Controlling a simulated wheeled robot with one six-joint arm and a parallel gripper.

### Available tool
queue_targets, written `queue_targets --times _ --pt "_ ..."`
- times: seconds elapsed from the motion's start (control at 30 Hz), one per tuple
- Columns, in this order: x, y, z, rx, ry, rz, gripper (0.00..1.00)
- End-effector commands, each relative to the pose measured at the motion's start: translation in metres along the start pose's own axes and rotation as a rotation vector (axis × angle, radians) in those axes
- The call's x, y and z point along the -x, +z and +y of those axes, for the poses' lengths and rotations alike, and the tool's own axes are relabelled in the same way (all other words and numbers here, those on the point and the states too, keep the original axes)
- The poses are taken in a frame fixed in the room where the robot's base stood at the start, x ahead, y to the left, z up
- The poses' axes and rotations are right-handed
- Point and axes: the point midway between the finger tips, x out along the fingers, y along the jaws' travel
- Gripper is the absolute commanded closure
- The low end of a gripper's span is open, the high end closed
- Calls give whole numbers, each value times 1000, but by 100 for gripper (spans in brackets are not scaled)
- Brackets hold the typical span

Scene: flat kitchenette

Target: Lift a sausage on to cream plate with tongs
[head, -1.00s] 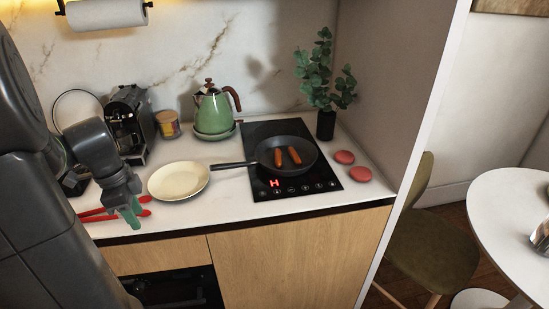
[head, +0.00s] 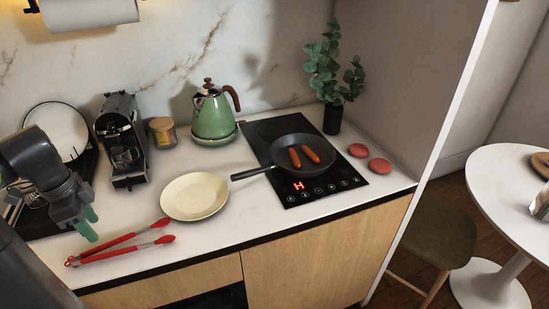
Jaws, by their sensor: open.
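Two sausages (head: 302,156) lie side by side in a black frying pan (head: 277,170) on the hob. The cream plate (head: 194,196) sits empty on the counter, left of the pan's handle. The red and silver tongs (head: 121,247) lie on the counter near its front edge, left of and in front of the plate, with their red tips toward the right. My gripper (head: 89,225), with green fingers, is open and empty. It appears just behind and above the left part of the tongs, apart from them.
A black induction hob (head: 328,189) shows a red H. A green kettle (head: 212,112), a jar (head: 162,132), a coffee machine (head: 121,140) and a dish rack with a white plate (head: 58,132) stand at the back. Two pink discs (head: 368,158) and a potted plant (head: 333,115) are at right.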

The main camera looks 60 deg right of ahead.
Motion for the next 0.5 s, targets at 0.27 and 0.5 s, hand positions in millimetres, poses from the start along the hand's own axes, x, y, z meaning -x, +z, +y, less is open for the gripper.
queue_targets --times 0.27,0.5 --pt "-4 0 0 0 0 0 45" --pt "-26 1 0 0 0 0 45"
